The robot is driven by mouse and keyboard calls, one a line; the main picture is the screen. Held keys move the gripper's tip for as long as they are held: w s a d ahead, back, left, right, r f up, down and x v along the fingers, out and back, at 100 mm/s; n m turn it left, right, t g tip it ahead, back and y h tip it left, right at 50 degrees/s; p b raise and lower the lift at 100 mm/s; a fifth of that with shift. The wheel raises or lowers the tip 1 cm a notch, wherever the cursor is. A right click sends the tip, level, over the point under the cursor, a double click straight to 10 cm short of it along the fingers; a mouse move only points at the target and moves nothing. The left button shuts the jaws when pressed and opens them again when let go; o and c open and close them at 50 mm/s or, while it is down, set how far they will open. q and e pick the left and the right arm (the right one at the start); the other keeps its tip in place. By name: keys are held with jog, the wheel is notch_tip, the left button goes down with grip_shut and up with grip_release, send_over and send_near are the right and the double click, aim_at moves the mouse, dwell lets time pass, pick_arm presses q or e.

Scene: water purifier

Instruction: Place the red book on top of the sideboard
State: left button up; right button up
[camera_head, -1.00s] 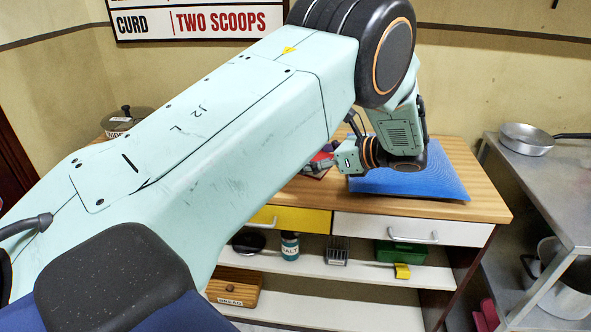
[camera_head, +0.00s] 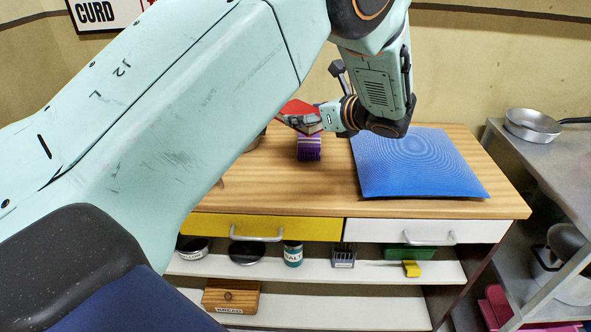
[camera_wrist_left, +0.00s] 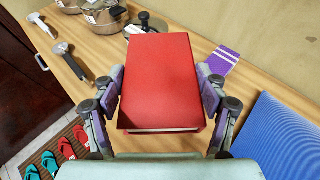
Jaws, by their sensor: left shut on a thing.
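The red book (camera_head: 298,106) is held in my left gripper (camera_head: 300,121) above the back of the wooden sideboard (camera_head: 270,188). In the left wrist view the red book (camera_wrist_left: 160,75) lies between the two fingers of the left gripper (camera_wrist_left: 161,88), which press on its left and right sides. Its red cover faces the camera and its pale page edge shows at the near end. The sideboard top (camera_wrist_left: 102,48) shows around and below the book. My right gripper is not in view.
A blue ribbed cushion (camera_head: 415,165) covers the right part of the top. A purple striped item (camera_head: 309,148) is at the back, below the book. Pots (camera_wrist_left: 105,15) and utensils (camera_wrist_left: 70,62) lie to the left. The front middle of the top is clear.

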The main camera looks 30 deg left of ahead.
pick_arm(q)
jog(key=shift+f, duration=0.35)
notch_tip(320, 180, down, 9)
jog(key=shift+s+f+b, duration=0.1)
jog(key=shift+s+b, duration=0.05)
jog(key=shift+b, duration=0.8)
jog(key=shift+w+f, duration=0.1)
jog(key=shift+w, duration=0.1)
jog(key=shift+s, duration=0.1)
